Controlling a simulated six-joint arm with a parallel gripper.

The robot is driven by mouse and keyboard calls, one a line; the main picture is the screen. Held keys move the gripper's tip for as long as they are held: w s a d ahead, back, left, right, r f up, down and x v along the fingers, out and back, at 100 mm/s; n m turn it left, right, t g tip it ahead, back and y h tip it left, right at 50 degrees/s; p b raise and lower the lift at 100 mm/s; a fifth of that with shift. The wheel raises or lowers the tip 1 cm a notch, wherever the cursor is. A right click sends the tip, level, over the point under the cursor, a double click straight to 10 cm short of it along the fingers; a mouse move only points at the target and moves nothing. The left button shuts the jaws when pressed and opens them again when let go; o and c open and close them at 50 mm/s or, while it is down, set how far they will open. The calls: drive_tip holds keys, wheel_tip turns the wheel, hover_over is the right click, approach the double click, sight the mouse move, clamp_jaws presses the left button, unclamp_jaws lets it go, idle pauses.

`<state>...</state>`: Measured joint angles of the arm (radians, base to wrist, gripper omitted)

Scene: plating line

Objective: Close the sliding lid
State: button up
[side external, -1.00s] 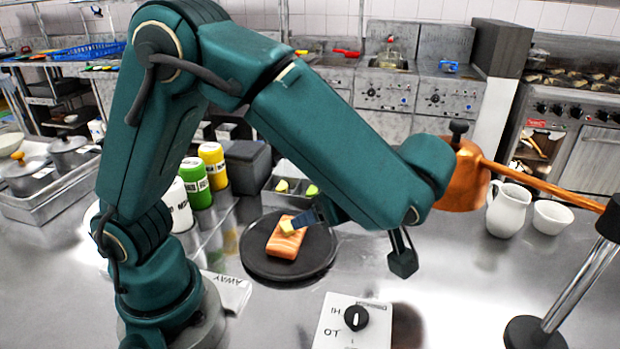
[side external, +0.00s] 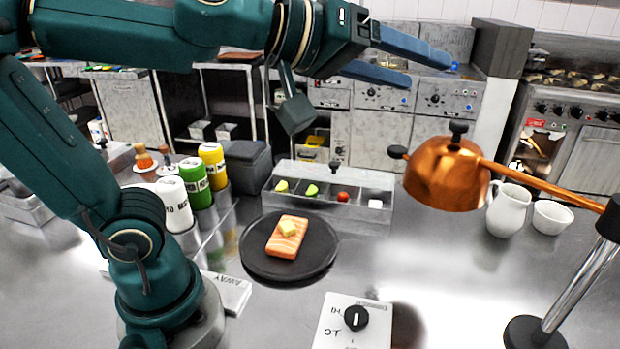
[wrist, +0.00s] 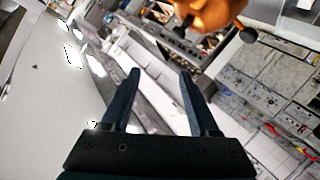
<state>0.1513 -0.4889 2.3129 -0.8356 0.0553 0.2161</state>
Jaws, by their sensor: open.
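A grey garnish box (side external: 283,208) stands behind the plate in the side view. Its compartments are uncovered and hold green pieces, a red piece and a white piece. A small dark knob (side external: 335,167) stands at its back edge; the sliding lid seems to be there, but its outline is hard to tell. My gripper (side external: 430,70) is raised well above and behind the box, pointing right, with its blue fingers apart and nothing between them. The wrist view also shows my gripper (wrist: 159,72) open and empty.
A dark plate (side external: 260,262) with salmon (side external: 284,245) lies in front of the box. Squeeze bottles (side external: 195,180) stand left. A copper lamp (side external: 445,180) hangs right, near a white jug (side external: 508,212). A dial box (side external: 340,325) sits in front.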

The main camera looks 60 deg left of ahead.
drive_tip(key=s+f+m+g, duration=0.45)
drive_tip(key=s+f, duration=0.25)
drive_tip(key=f, duration=0.2)
drive_tip(key=n+g+y, duration=0.4)
drive_tip(key=g+y, duration=0.1)
drive_tip(key=g, duration=0.1)
approach(334, 163)
drive_tip(key=shift+x, duration=1.15)
drive_tip(key=shift+w+a+f+h, duration=0.2)
drive_tip(key=shift+a+f+h, duration=0.1)
drive_tip(key=shift+f, duration=0.35)
drive_tip(key=shift+x, duration=2.15)
